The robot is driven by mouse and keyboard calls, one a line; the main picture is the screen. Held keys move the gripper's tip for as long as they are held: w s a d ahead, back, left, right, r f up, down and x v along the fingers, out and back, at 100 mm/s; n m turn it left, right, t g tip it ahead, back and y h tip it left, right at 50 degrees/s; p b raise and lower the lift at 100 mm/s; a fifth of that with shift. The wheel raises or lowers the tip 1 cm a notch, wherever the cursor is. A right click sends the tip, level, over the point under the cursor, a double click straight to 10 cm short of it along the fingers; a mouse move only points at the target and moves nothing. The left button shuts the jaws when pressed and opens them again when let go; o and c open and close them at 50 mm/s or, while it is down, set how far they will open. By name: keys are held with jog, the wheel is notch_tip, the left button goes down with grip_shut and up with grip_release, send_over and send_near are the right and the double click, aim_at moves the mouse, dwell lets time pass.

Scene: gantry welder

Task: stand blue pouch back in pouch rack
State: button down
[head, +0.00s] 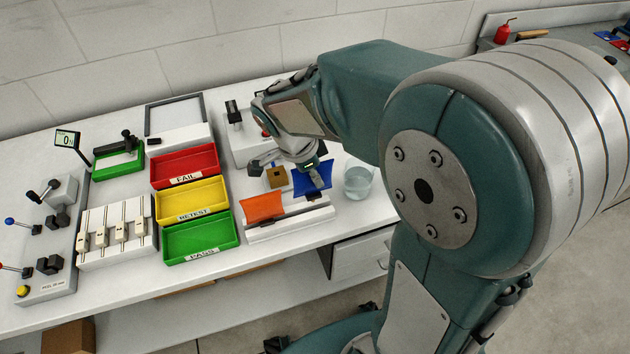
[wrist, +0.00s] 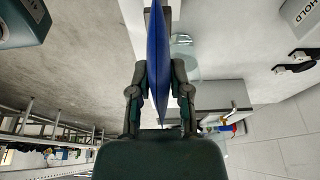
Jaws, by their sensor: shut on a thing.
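The blue pouch (head: 314,179) is in my gripper (head: 298,168), above the right part of the white pouch rack (head: 290,227). In the wrist view the blue pouch (wrist: 158,62) is seen edge-on, pinched between the two fingers of my gripper (wrist: 159,82). An orange pouch (head: 263,207) leans in the left part of the rack. The blue pouch's lower edge is close to the rack; I cannot tell whether it touches.
A clear glass beaker (head: 358,183) stands just right of the rack. A small tan block (head: 276,177) is behind it. Green (head: 200,240), yellow (head: 192,201) and red (head: 185,167) trays lie to the left. The bench's front edge is close in front of the rack.

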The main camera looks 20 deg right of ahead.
aim_at(312, 189)
jog(key=f, duration=0.1)
jog(key=a+f, duration=0.1)
jog(key=f, duration=0.1)
jog(key=shift+w+a+f, duration=0.1)
jog(key=shift+w+a, duration=0.05)
jog(key=shift+w, duration=0.15)
jog(key=shift+f, duration=0.3)
jog(key=shift+d+f, duration=0.15)
jog(key=shift+d, duration=0.45)
jog(key=shift+a+f, duration=0.45)
jog(key=shift+f, duration=0.05)
jog(key=c, duration=0.6)
grip_release()
jog(key=shift+d, duration=0.2)
